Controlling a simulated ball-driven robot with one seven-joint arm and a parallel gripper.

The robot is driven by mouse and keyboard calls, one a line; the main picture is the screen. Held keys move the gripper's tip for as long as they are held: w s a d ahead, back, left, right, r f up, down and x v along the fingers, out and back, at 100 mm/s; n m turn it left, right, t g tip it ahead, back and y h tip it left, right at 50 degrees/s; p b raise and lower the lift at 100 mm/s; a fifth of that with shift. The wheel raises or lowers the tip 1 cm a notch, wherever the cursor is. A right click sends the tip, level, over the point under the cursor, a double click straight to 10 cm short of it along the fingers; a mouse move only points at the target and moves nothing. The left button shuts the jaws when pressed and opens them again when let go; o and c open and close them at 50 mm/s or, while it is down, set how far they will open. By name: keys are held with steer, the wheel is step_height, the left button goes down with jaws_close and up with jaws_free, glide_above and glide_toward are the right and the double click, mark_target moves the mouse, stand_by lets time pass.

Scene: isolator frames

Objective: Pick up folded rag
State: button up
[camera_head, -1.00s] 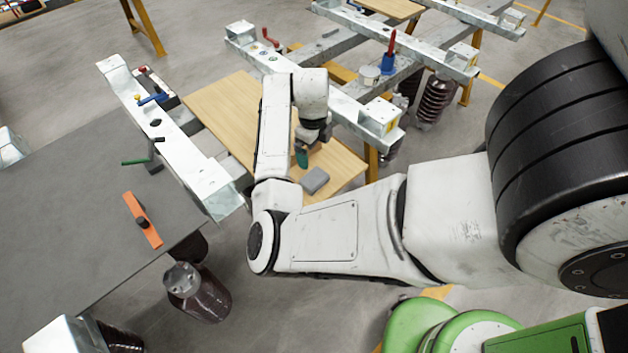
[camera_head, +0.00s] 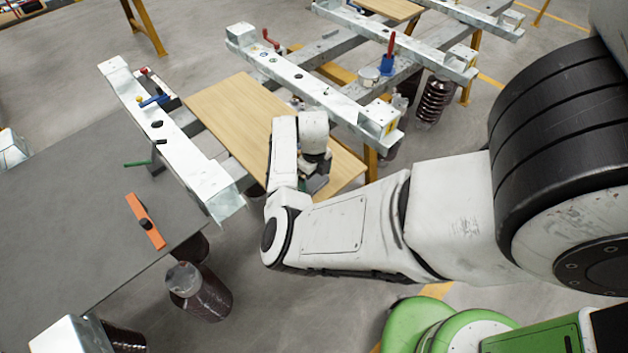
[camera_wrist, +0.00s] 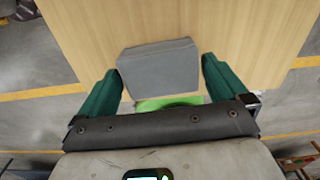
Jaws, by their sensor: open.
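The folded rag (camera_wrist: 160,70) is a grey, flat block on the wooden board, near the board's front edge. In the wrist view it lies ahead of and between the two green fingers of my gripper (camera_wrist: 161,86), with a gap to each finger. In the head view my gripper (camera_head: 311,178) is low over the right end of the board. It hides most of the rag (camera_head: 318,184) there. My gripper is open and holds nothing.
The wooden board (camera_head: 235,105) lies across metal beams, its left part bare. A dark table (camera_head: 90,215) at left carries an orange bar (camera_head: 146,220).

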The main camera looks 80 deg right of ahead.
steer(key=shift+f, duration=0.5)
steer(key=c, duration=0.7)
steer(key=shift+o, duration=0.2)
steer(key=shift+r, duration=0.1)
steer(key=shift+r, duration=0.5)
steer(key=s+a+r+b, duration=0.2)
steer(key=s+a+r, duration=0.6)
steer(key=a+r, duration=0.3)
steer(key=shift+a+r+b, duration=0.25)
steer(key=shift+r+b, duration=0.15)
